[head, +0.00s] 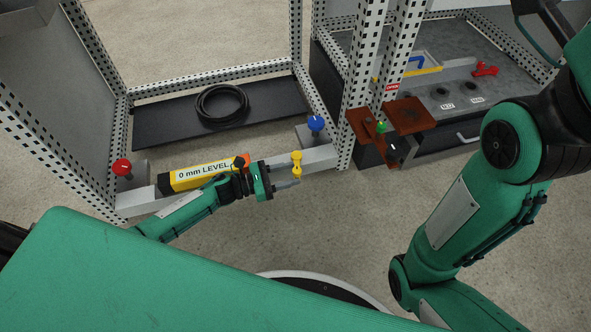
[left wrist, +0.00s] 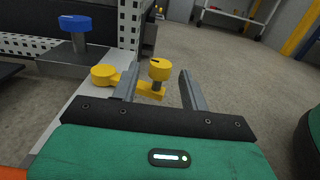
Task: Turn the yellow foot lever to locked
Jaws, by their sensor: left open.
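The yellow foot lever (head: 297,168) is on the pale lower beam of the left cabinet frame, toward its right end. In the left wrist view, its flat round pivot (left wrist: 104,75) sits on the beam and a short arm runs right to an upright yellow knob (left wrist: 160,70). My left gripper (head: 290,174) is open, its fingers pointing at the lever. In the left wrist view the knob stands between the two fingers (left wrist: 160,88), with visible gaps; the left finger partly hides the lever's arm. My right gripper is out of view; only its arm shows.
A red knob (head: 121,168) and a blue knob (head: 316,124) stand on blocks at the beam's ends. A yellow "0 mm LEVEL" box (head: 203,173) lies along the beam beside my left arm. A black cable coil (head: 221,104) rests behind. Brown plates (head: 408,115) jut out at right.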

